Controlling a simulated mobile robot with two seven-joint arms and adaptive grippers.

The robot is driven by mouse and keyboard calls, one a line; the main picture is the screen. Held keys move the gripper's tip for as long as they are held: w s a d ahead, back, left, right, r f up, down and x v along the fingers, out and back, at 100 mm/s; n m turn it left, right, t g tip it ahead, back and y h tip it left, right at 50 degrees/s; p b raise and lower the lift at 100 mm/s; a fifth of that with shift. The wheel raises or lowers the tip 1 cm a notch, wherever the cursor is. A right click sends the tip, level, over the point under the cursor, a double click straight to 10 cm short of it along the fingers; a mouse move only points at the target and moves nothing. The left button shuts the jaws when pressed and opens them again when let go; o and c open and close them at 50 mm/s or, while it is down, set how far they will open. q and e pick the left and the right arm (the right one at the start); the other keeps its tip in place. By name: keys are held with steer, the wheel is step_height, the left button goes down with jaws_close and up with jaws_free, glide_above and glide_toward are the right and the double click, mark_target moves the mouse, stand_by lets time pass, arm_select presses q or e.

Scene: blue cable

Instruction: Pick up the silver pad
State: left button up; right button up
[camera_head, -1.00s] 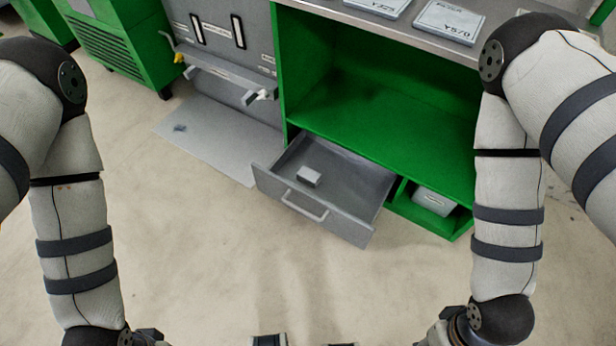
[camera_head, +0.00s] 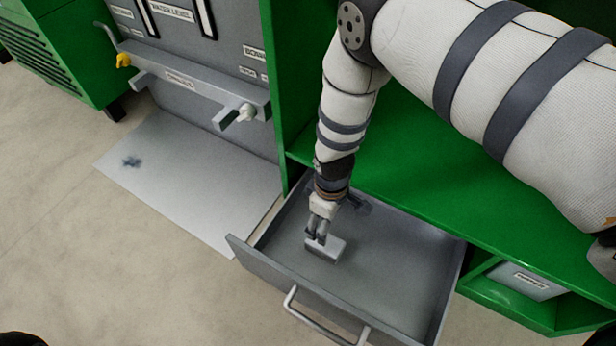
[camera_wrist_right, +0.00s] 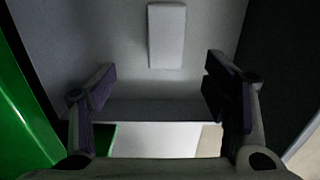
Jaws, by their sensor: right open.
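The silver pad (camera_head: 327,249) is a small light grey block lying on the floor of the open grey drawer (camera_head: 398,270). In the right wrist view the pad (camera_wrist_right: 167,36) shows whole, beyond the fingertips and centred a little right of the middle. My right gripper (camera_head: 317,234) reaches down into the drawer just above the pad and covers part of its upper left end. In the wrist view my right gripper (camera_wrist_right: 158,85) has its fingers wide apart with nothing between them. My left gripper does not show.
The drawer's front wall and handle (camera_head: 318,318) stand on the near side. The green cabinet (camera_head: 420,165) rises behind the drawer, with a grey box (camera_head: 525,281) in its lower right compartment. A flat grey sheet (camera_head: 190,180) lies on the floor at left.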

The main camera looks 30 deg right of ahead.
steer(key=f+b, duration=0.1)
steer(key=f, duration=0.3)
steer(key=f+b, duration=0.2)
steer(key=f, duration=0.2)
steer(key=s+f+b, duration=0.1)
steer(key=f+b, duration=0.1)
steer(key=f, duration=0.1)
steer(key=shift+a+f, duration=0.25)
steer(key=shift+f, duration=0.15)
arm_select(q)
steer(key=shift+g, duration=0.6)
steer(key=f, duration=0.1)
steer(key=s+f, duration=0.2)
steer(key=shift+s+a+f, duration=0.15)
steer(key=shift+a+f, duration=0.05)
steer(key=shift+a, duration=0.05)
arm_select(e)
steer(key=shift+r, duration=0.15)
steer(key=c, duration=1.3)
